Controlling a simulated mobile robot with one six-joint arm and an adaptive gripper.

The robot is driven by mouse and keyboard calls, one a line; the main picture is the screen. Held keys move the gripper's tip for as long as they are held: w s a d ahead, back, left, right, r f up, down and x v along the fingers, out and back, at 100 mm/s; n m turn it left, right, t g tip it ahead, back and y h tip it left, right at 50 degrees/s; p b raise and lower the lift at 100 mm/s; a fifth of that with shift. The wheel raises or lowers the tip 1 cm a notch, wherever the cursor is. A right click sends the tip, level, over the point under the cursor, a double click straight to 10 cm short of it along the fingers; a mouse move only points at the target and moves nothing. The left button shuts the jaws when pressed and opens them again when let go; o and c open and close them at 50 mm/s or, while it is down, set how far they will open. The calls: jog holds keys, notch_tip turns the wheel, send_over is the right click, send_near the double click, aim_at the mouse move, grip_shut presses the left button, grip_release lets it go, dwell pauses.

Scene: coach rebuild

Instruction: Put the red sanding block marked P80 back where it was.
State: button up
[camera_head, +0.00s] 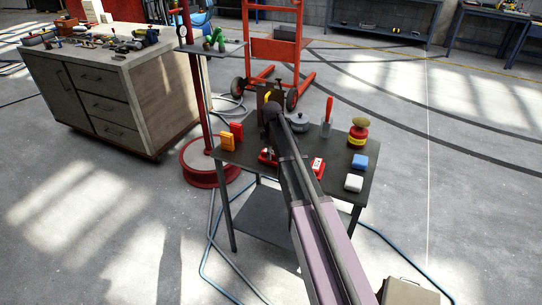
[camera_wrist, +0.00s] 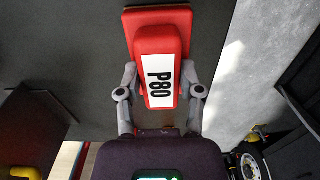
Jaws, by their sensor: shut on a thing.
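The red sanding block marked P80 (camera_wrist: 158,42) fills the upper middle of the wrist view, its white label facing the camera. My gripper (camera_wrist: 160,78) is shut on it, one grey finger on each side. Its wider red base shows beyond the grip, over or on a dark surface. I cannot tell whether it touches that surface. In the head view my arm hides the gripper. A red piece (camera_head: 267,157) shows just left of the arm; I cannot tell whether it is the held block. A red block with a white label (camera_head: 318,165) lies right of the arm.
A red stand (camera_head: 196,100) is at left.

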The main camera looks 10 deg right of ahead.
aim_at(272, 152)
jog(key=shift+f, duration=0.1)
jog(key=o, duration=1)
jog(key=shift+r, duration=0.25)
notch_tip(272, 152, up, 12)
jog(key=p, duration=1.2)
jog(key=shift+s+f, duration=0.1)
jog(key=shift+s, duration=0.05)
jog(key=s+m, duration=1)
jog(key=s, duration=1.9)
jog(key=shift+a+m, duration=0.15)
jog(key=shift+m, duration=0.25)
